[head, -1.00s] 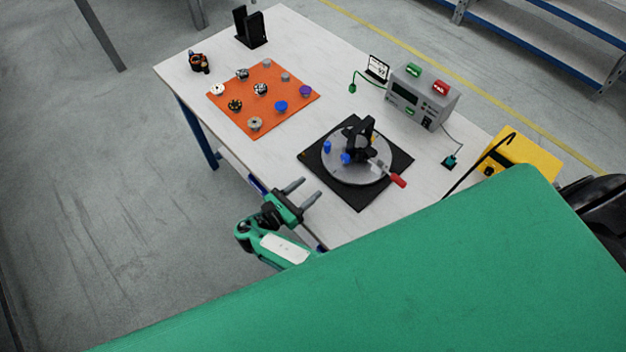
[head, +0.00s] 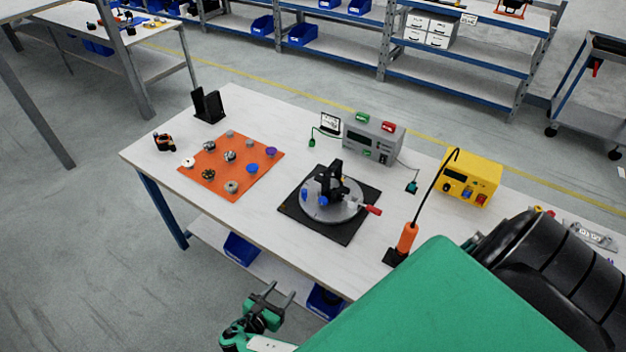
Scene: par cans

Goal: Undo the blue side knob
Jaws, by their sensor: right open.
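A round grey plate (head: 318,213) sits on a black square base (head: 343,234) on the white table, and a black upright fixture (head: 334,172) stands on it. A small blue knob (head: 323,201) shows low at the fixture's front side. Another blue piece (head: 304,195) stands on the plate's left side; how either is fixed is too small to tell. A red-tipped handle (head: 374,210) sticks out to the right. My right gripper (head: 281,292) is open and empty, off the table's front edge, well apart from the fixture. My left gripper is not in view.
An orange mat (head: 215,185) with several small knobs lies at left. A grey box (head: 372,141) with green and red buttons stands behind. A yellow unit (head: 470,180) and an orange-handled tool (head: 407,238) stand at right. Blue bins (head: 240,248) sit below the table.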

